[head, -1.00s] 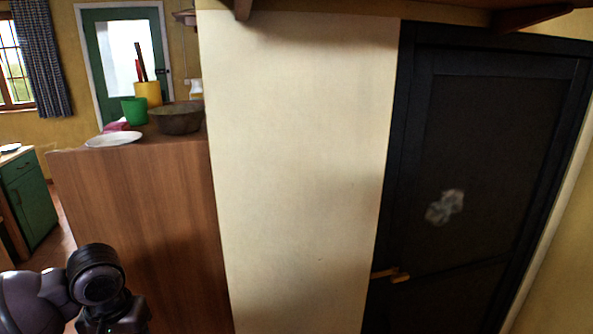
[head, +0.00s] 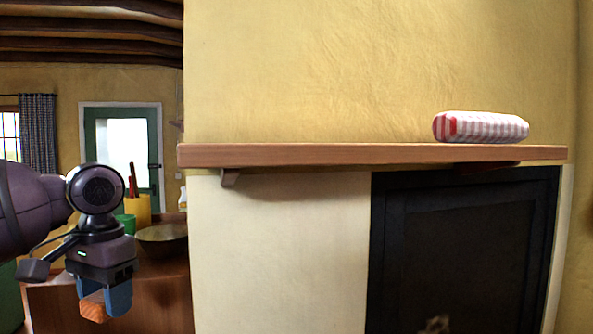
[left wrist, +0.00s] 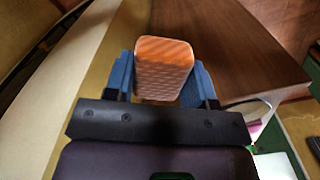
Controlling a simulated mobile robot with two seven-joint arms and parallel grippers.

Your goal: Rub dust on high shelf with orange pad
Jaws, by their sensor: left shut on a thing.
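The high shelf (head: 330,155) is a brown wooden board on brackets across the yellow wall, above a pale panel and a dark door. Its top shows only as a thin edge, so I cannot see dust on it. My left gripper (head: 104,300) is at the lower left in the head view, left of the shelf and lower than it. It is shut on the orange pad (head: 94,308). In the left wrist view the orange pad (left wrist: 164,65), with a ridged face, sits between the blue fingers. My right gripper is not in view.
A red-and-white striped bundle (head: 482,127) lies on the shelf's right part. Behind my left arm is a wooden counter (head: 165,290) with a dark bowl (head: 163,238), a yellow holder (head: 138,210) and a green cup. The wall above the shelf is bare.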

